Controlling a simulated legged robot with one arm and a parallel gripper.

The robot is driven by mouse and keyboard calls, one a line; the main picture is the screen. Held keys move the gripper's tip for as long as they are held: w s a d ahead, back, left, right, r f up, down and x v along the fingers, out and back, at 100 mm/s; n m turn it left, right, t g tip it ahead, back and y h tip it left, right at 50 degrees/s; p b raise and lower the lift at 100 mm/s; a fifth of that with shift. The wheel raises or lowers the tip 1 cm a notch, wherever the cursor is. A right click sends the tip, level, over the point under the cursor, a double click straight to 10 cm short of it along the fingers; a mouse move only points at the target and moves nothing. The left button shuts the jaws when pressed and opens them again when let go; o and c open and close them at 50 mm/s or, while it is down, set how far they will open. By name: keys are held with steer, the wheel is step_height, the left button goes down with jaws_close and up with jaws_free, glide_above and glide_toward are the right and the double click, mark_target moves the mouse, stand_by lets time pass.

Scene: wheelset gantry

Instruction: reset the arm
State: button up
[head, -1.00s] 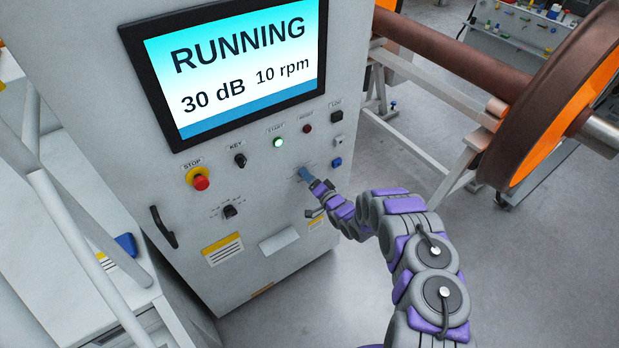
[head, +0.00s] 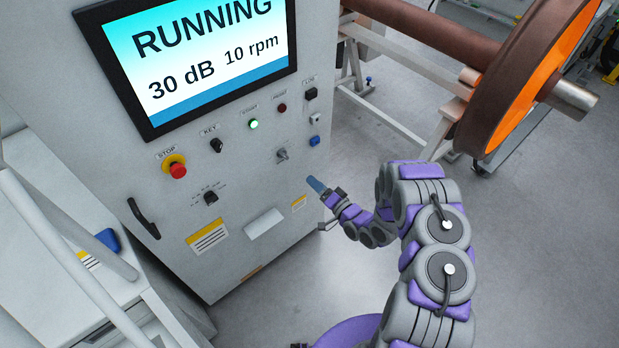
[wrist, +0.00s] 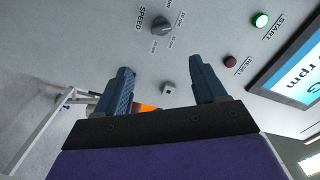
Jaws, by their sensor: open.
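My arm is bent and reaches from the lower right toward the cabinet. The cabinet screen (head: 205,60) reads RUNNING, 30 dB and 10 rpm, and the start button (head: 253,124) glows green.
A large wheel (head: 525,80) on a brown axle stands at right. Grey floor (head: 530,270) at right is open.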

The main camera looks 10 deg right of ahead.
steer(key=shift+s+d, duration=0.3)
steer(key=shift+s, duration=0.05)
stand_by(0.3)
steer(key=w+d+r+n+g+h+b, duration=0.1)
steer(key=w+d+r+n+g+h, duration=0.1)
steer(key=d+r+h, duration=0.3)
steer(key=w+d+n+g+h+b, duration=0.1)
steer(key=w+d+g+h, duration=0.15)
steer(key=d, duration=0.45)
steer(key=s+d+r+g+h+b, duration=0.25)
steer(key=s+d+r+h, duration=0.25)
steer(key=s+r, duration=0.45)
steer(key=s+a+r+g+b, duration=0.1)
steer(key=s+a+r+g, duration=0.2)
steer(key=s, duration=1)
steer(key=s+a+r+n+g+y+b, duration=0.1)
steer(key=s+a+r+g, duration=0.2)
steer(key=s, duration=1)
steer(key=s+a+r+n+g+y+b, duration=0.1)
steer(key=s+a+r+g, duration=0.2)
steer(key=s, duration=1)
steer(key=a+r, duration=0.2)
steer(key=a, duration=0.2)
steer(key=shift+s+g, duration=0.4)
